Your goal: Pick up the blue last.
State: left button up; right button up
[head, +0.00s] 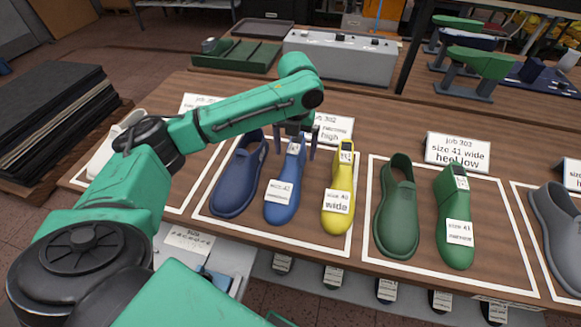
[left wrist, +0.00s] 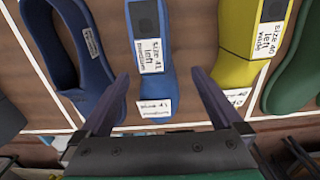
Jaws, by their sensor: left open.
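The blue last (head: 283,207) lies on the wooden table between a dark blue shoe (head: 238,180) and a yellow last (head: 337,218), with white labels on it. My left gripper (head: 296,148) is open over the heel end of the blue last, one finger on each side in the picture. In the left wrist view the blue last (left wrist: 146,18) runs down between the fingers of the open gripper (left wrist: 162,82), and its label reads size 41 left. The yellow last (left wrist: 236,30) is right of the fingers. I cannot tell the exact gap above the last. My right gripper is out of view.
White outlines divide the table (head: 362,130) into areas. A green shoe (head: 397,215) and green last (head: 455,225) lie to the right. A "job 302" sign (head: 335,128) stands behind the gripper. A grey box (head: 340,58) and green tray (head: 235,57) are at the back.

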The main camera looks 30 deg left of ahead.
aim_at(293, 163)
pick_arm(q)
jog(key=f, duration=0.2)
jog(key=f+p, duration=0.1)
jog(key=f, duration=0.1)
jog(key=a+f+p, duration=0.1)
jog(key=f, duration=0.2)
jog(key=shift+w, duration=0.35)
jog(key=shift+f, duration=0.1)
jog(key=shift+c, duration=1.2)
jog(key=c, duration=1)
grip_shut()
jog(key=shift+w, duration=0.1)
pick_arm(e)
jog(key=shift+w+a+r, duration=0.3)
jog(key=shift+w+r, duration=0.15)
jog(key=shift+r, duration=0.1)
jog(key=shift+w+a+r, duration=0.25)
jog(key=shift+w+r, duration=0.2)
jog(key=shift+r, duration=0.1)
